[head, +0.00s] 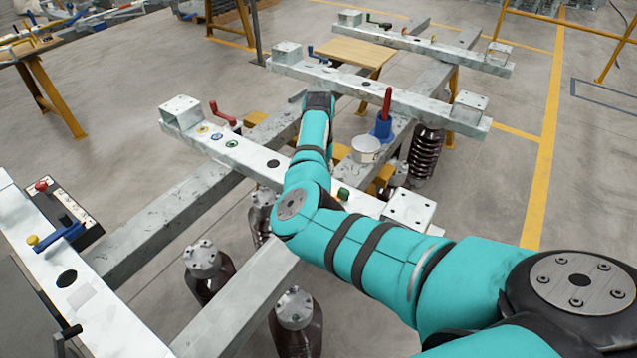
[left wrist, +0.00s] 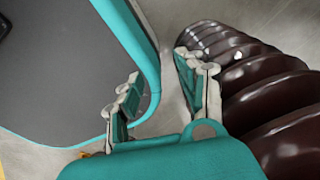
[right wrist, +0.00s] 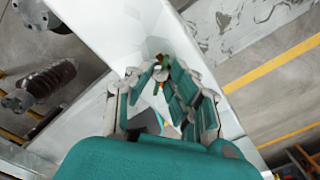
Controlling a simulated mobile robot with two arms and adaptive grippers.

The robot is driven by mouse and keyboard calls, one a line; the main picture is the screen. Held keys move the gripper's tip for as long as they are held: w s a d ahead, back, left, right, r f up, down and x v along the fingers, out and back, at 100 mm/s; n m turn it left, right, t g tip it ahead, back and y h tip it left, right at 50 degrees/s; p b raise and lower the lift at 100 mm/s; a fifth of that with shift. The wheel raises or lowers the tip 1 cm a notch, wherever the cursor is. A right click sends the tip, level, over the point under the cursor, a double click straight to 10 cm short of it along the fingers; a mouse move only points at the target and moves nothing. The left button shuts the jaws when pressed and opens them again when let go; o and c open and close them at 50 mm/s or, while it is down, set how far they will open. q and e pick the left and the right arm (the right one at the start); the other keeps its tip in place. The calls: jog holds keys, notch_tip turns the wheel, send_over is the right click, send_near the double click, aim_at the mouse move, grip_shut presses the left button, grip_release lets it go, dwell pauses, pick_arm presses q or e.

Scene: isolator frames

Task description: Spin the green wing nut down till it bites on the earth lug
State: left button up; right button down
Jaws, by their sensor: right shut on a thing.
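My right gripper (right wrist: 163,72) is in the right wrist view, over a pale metal beam. Its fingers are shut on a small green piece (right wrist: 158,88), taken to be the green wing nut, mostly hidden between the fingers. A brassy bit shows just past the fingertips. The earth lug cannot be made out under the hand. In the head view my right arm reaches over the middle beams, and its fingertips cannot be made out. My left gripper (left wrist: 163,90) has its fingers apart and empty, beside a brown ribbed insulator (left wrist: 265,95).
In the head view, the near beam (head: 240,153) carries a red crank handle (head: 222,113) and a small green part (head: 343,194). A blue part with a red handle (head: 384,118) and a pale round can (head: 366,149) stand beyond my arm. Brown insulators (head: 427,155) hang below the beams.

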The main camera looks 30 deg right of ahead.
jog(key=shift+w+d+r, duration=0.15)
jog(key=shift+r, duration=0.1)
jog(key=c, duration=1.6)
grip_release()
jog(key=o, duration=0.4)
jog(key=shift+f, duration=0.15)
notch_tip(320, 180, up, 12)
